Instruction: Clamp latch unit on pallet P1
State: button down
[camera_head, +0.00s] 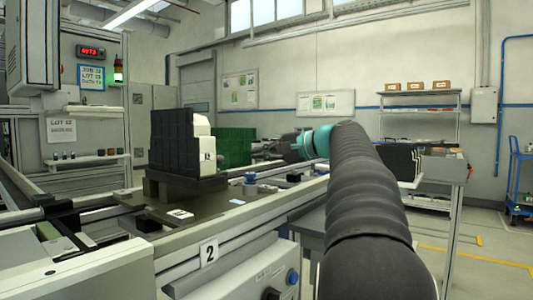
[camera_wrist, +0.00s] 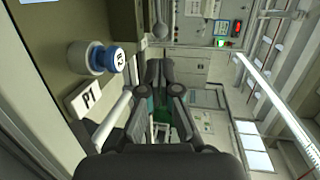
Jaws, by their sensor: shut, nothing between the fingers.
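The dark pallet (camera_head: 215,203) sits on the conveyor line and bears a black block fixture (camera_head: 172,145) with a stepped white part (camera_head: 201,150) against its side. I cannot tell which piece is the latch unit. A blue-topped round knob (camera_head: 250,179) stands on a pale base at the pallet's right end. In the wrist view, where the picture is turned on its side, the blue knob (camera_wrist: 112,59) carries a white label, and a P1 plate (camera_wrist: 89,98) lies near it. My gripper (camera_wrist: 164,64) is shut and empty, apart from the knob. In the head view its fingers are unclear.
A white bar (camera_wrist: 113,119) runs close beside my gripper in the wrist view. The conveyor rail (camera_head: 240,226) edges the pallet. A green crate (camera_head: 234,147) stands behind. A side table (camera_head: 440,172) with dark parts stands right of my arm.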

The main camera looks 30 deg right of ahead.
jog(key=x, duration=0.9)
jog(key=shift+w+a+f, duration=0.1)
jog(key=shift+w+a, duration=0.1)
jog(key=shift+w, duration=0.1)
jog(key=shift+w+p, duration=0.1)
jog(key=shift+p, duration=0.2)
jog(key=shift+w+p, duration=0.35)
jog(key=shift+w, duration=0.15)
jog(key=shift+a, duration=0.1)
